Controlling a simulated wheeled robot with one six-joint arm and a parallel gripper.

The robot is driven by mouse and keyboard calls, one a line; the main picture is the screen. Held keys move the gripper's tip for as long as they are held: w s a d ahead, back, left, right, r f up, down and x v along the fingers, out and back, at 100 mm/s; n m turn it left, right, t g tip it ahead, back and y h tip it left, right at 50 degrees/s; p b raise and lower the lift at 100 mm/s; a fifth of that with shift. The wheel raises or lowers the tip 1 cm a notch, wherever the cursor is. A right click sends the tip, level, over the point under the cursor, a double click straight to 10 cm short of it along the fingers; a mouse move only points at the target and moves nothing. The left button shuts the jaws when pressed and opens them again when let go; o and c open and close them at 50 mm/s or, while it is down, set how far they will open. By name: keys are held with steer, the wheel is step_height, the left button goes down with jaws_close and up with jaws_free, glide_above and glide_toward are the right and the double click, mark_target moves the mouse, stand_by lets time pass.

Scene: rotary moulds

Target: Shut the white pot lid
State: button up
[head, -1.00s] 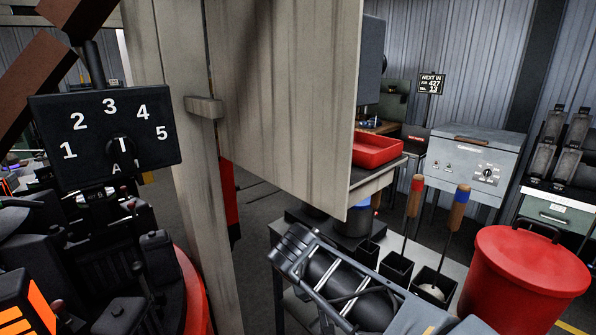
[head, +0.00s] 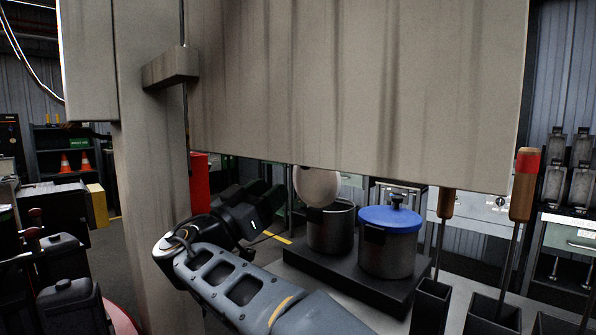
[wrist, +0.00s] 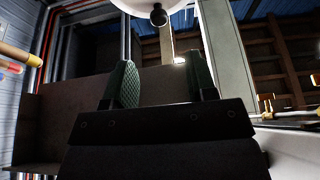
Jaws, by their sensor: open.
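The white pot lid (head: 316,186) stands raised and tilted at the back left of an open grey pot (head: 330,230); the hanging panel hides its top. In the wrist view, the lid's white underside or face (wrist: 140,4) shows at the top edge with a dark round knob (wrist: 159,15). My gripper (head: 262,200) is left of the lid and pot, apart from both. In the wrist view, the green-padded fingers of my gripper (wrist: 160,82) are spread with nothing between them.
A pot with a blue lid (head: 390,217) stands right of the open pot on a dark base (head: 345,277). A large grey panel (head: 360,80) hangs above, beside a post (head: 150,200). Wooden-handled tools (head: 524,185) stand upright in black holders (head: 490,312) at right.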

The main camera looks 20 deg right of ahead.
mark_target(309, 181)
steer(key=x, duration=1)
steer(key=shift+d, duration=0.2)
steer(key=shift+c, duration=0.3)
jaws_close()
